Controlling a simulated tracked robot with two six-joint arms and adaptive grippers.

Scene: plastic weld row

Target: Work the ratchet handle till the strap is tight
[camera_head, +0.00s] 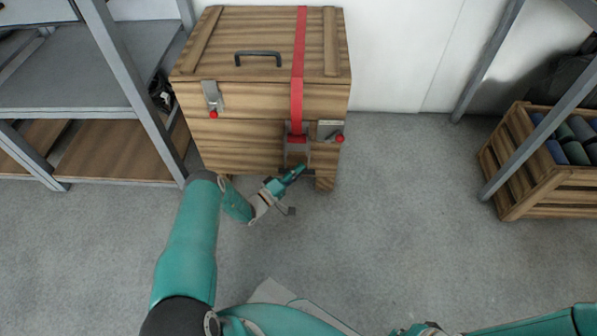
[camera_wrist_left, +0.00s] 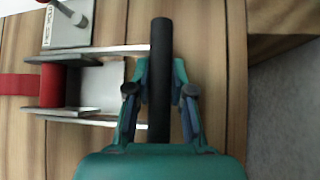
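A red strap (camera_head: 299,60) runs over the lid and down the front of a wooden crate (camera_head: 240,150). It enters a metal ratchet (camera_head: 297,142) low on the crate's front; in the left wrist view the strap (camera_wrist_left: 18,84) meets a red roll between the ratchet's metal side plates (camera_wrist_left: 105,50). The ratchet's black handle bar (camera_wrist_left: 160,45) lies between the fingers of my left gripper (camera_wrist_left: 162,75), which appear closed against it from both sides. In the head view my left gripper (camera_head: 292,174) is at the ratchet's lower end. My right gripper is out of view.
Two metal latches with red knobs, left (camera_head: 211,98) and right (camera_head: 330,131), sit on the crate front. A metal shelf (camera_head: 70,75) stands close on the left. A slatted crate of rolls (camera_head: 530,190) is at right. The floor between is clear.

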